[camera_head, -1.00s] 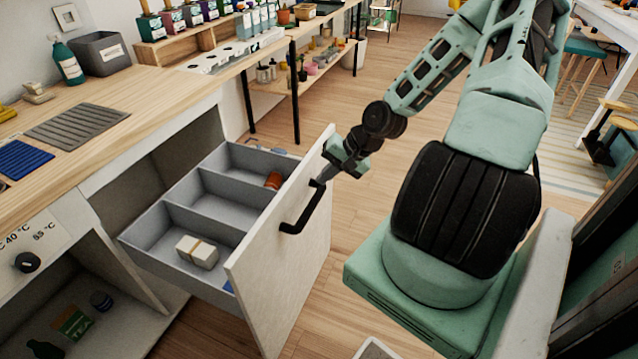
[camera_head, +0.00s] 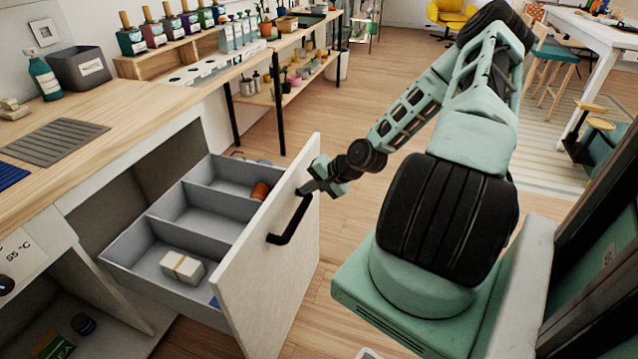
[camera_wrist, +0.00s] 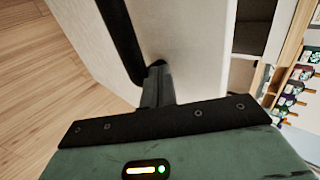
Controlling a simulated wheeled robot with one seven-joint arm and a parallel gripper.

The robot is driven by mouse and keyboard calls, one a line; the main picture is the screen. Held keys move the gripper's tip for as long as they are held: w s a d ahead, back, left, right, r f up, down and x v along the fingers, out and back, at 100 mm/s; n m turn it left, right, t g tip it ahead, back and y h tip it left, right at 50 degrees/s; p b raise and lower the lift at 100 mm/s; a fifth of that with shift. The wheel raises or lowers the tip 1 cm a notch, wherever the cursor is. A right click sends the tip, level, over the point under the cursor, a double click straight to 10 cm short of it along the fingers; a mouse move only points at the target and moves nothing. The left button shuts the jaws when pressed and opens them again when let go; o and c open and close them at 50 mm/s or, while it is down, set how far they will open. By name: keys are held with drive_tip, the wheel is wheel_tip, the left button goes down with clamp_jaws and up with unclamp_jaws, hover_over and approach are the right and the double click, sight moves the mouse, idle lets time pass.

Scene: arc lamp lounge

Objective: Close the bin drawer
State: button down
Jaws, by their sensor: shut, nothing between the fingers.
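The bin drawer (camera_head: 276,278) is pulled well out of the counter, with a white front panel and a black bar handle (camera_head: 290,222). Its grey inside has three compartments. The near one holds a pale banded block (camera_head: 182,267) and the far one an orange-brown cylinder (camera_head: 260,191). My gripper (camera_head: 306,188) is shut and empty, at the drawer front by the upper end of the handle. In the wrist view the shut fingers (camera_wrist: 155,85) point at the white panel beside the black handle (camera_wrist: 122,40). I cannot tell whether they touch the panel.
The wooden counter (camera_head: 90,105) carries a ribbed grey mat (camera_head: 55,141), a grey bin (camera_head: 80,68) and a teal bottle (camera_head: 44,74). An open lower shelf (camera_head: 100,300) lies left of the drawer.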

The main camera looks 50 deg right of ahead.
drive_tip(key=shift+x, duration=0.75)
